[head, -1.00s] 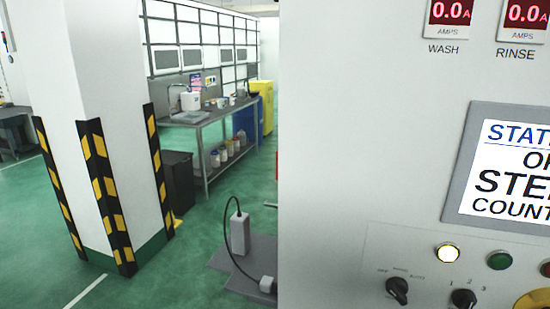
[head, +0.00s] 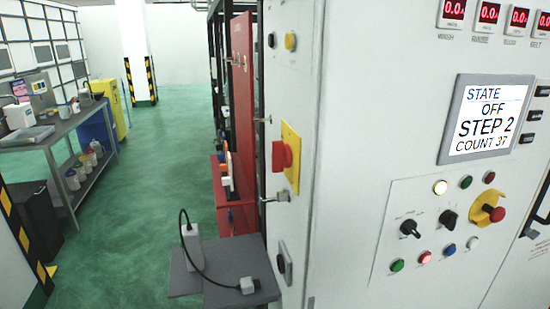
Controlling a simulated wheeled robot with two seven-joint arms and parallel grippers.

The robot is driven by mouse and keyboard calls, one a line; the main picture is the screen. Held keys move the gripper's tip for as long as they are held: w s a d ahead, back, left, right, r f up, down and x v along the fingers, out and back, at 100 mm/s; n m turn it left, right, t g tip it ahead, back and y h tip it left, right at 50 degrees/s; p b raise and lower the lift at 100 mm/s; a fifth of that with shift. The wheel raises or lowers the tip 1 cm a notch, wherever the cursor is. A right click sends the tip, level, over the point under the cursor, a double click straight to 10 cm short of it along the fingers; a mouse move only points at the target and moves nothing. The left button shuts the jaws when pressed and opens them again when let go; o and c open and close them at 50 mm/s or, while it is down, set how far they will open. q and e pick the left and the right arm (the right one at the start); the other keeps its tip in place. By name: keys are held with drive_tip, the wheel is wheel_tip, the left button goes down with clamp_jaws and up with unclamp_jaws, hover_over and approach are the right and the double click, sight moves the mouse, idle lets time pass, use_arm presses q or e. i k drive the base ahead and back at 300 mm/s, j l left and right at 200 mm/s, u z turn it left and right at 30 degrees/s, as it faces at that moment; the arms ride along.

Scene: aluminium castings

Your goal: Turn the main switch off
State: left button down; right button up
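A red rotary switch (head: 282,155) on a yellow plate (head: 291,168) is on the narrow left side face of the grey-white machine cabinet. I take it to be the main switch. It is seen at a slant, and I cannot tell which position its handle points to. The display (head: 487,119) on the cabinet front reads STATE OFF, STEP 2, COUNT 37. Neither of my grippers shows in the head view.
The front panel has knobs, lit buttons and a red emergency stop (head: 497,214) on yellow. A small grey table (head: 220,280) with a cabled device stands by the side face. A workbench (head: 60,135) is at left. Green floor between is clear.

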sight(281, 156)
drive_tip(key=j+z, duration=0.1)
drive_tip(key=z, duration=0.95)
drive_tip(key=j+z, duration=0.3)
drive_tip(key=j, duration=0.2)
drive_tip(key=j+z, duration=0.3)
drive_tip(key=j, duration=0.2)
drive_tip(key=j+z, duration=0.25)
drive_tip(key=j, duration=0.25)
drive_tip(key=k+j+z, duration=0.1)
drive_tip(key=j+z, duration=0.2)
drive_tip(key=j, duration=0.2)
drive_tip(key=k+j+z, duration=0.15)
drive_tip(key=j+z, duration=0.15)
drive_tip(key=j, duration=0.15)
